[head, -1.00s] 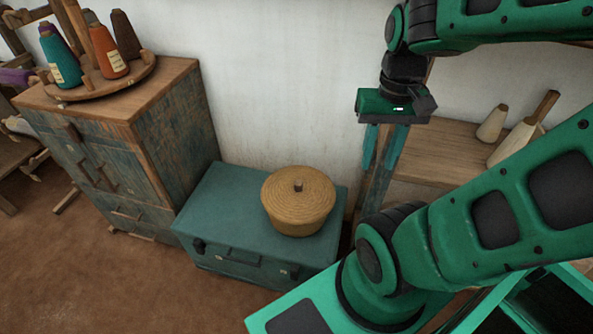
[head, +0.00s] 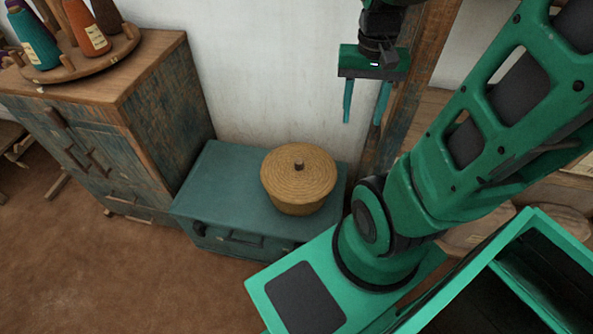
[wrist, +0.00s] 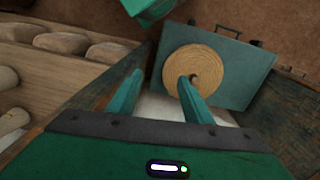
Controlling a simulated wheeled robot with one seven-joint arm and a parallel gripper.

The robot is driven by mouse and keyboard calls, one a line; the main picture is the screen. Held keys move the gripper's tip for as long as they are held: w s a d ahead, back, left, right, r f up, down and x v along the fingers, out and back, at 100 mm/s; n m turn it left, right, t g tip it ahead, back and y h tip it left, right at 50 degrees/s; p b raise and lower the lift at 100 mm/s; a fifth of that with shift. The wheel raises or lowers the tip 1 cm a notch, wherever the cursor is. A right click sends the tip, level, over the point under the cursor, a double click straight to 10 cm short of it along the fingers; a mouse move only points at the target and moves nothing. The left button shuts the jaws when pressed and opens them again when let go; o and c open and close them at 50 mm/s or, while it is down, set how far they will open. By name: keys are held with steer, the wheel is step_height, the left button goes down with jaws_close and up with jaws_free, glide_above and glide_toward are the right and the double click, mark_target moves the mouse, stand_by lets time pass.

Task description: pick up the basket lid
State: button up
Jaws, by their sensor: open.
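The basket lid (head: 298,168) is a round, coiled straw disc with a small dark knob (head: 299,164) at its centre. It sits on the woven basket (head: 299,205), which stands on the teal chest (head: 222,190). My gripper (head: 364,120) is open and empty, pointing down, above and to the right of the basket in the head view. In the wrist view the lid (wrist: 180,66) lies beyond my open fingers (wrist: 158,82), and the right finger overlaps its lower part near the knob. The lid's lower edge there is partly hidden.
A weathered wooden cabinet (head: 150,110) with a rack of thread cones (head: 90,45) stands left of the chest. A wooden post (head: 415,75) is beside my gripper. The white wall (head: 270,75) is behind. Wooden shelves (wrist: 50,75) show in the wrist view.

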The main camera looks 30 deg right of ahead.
steer(key=w+f+m, duration=0.2)
steer(key=w+f, duration=0.6)
steer(key=w, duration=0.1)
steer(key=m+y, duration=0.1)
steer(key=m, duration=0.3)
glide_toward(299, 160)
steer(key=f, duration=0.3)
steer(key=shift+s+d+f, duration=0.15)
steer(key=shift+d+f, duration=0.1)
steer(key=shift+f, duration=0.1)
steer(key=shift+a+f, duration=0.2)
steer(key=shift+f, duration=0.65)
steer(key=shift+a+f, duration=0.15)
steer(key=shift+f, duration=0.7)
steer(key=shift+a+f, duration=0.2)
steer(key=shift+f, duration=0.7)
jaws_close()
